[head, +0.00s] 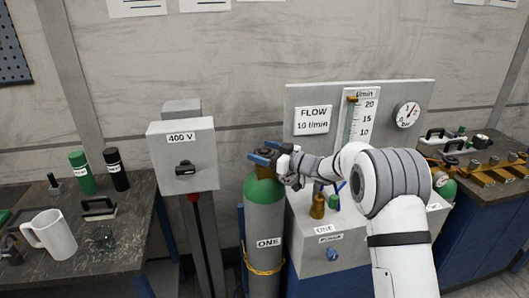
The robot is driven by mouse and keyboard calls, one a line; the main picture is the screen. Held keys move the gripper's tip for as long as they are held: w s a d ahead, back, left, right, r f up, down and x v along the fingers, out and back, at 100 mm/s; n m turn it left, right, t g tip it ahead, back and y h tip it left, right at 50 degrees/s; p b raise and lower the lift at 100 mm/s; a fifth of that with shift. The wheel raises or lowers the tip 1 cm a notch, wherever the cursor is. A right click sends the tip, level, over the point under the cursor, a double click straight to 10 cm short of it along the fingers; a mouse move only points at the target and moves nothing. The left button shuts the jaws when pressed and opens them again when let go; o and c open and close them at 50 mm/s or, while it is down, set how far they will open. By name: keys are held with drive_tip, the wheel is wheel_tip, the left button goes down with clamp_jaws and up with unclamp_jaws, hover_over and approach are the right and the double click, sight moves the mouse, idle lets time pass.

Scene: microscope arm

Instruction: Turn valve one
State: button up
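A grey gas cylinder (263,235) with a green shoulder and a label reading ONE stands upright in the middle. Its brownish valve (264,171) is at the top, partly hidden by my gripper. My gripper (264,152) is at the top of this valve, reaching in from the right, with its two blue fingertips pointing left. A dark brown part shows between the fingertips. I cannot tell whether the fingers touch it or stand open around it.
Right of the cylinder is a grey box (313,258) labelled ONE and POWER. Behind it a panel (312,95) carries a flow scale and a pressure gauge (407,115). A 400 V switch box (183,152) stands left. A white mug (52,233) is on the left bench.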

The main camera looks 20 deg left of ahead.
drive_tip(key=shift+o, duration=0.4)
drive_tip(key=shift+f, duration=0.1)
drive_tip(key=b+v, duration=0.1)
drive_tip(key=v, duration=0.5)
drive_tip(key=shift+d+b, duration=0.4)
drive_tip(key=shift+s+d, duration=0.2)
drive_tip(key=shift+d, duration=0.25)
